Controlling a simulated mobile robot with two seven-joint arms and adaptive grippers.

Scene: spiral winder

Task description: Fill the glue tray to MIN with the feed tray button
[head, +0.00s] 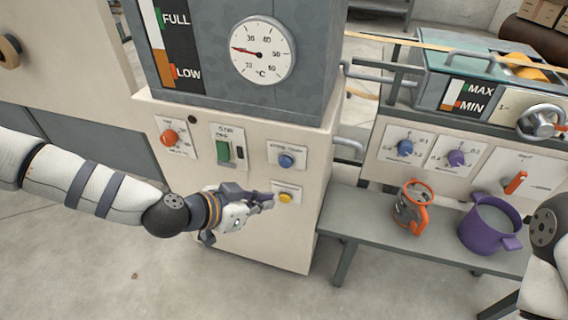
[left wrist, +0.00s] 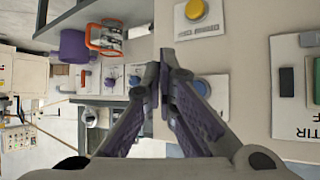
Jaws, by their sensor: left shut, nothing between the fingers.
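The control cabinet (head: 230,235) carries a blue button (head: 286,161) and, below it, a yellow button (head: 285,197); their small labels are too blurred to read. My left gripper (head: 268,200) is shut and empty, its tips just left of the yellow button; I cannot tell whether they touch it. In the left wrist view, the shut fingers (left wrist: 164,92) are beside the blue button (left wrist: 201,88), with the yellow button (left wrist: 195,10) above. The glue tray (head: 480,62) is at upper right. Its MAX/MIN gauge (head: 453,95) shows an orange strip low down. My right gripper is out of view.
The cabinet also has a red knob (head: 169,137) and a green switch (head: 223,150). A bench (head: 350,215) at right holds an orange-handled jug (head: 410,207) and a purple pot (head: 489,223). The tank above has a FULL/LOW gauge (head: 165,50) and a temperature dial (head: 262,50).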

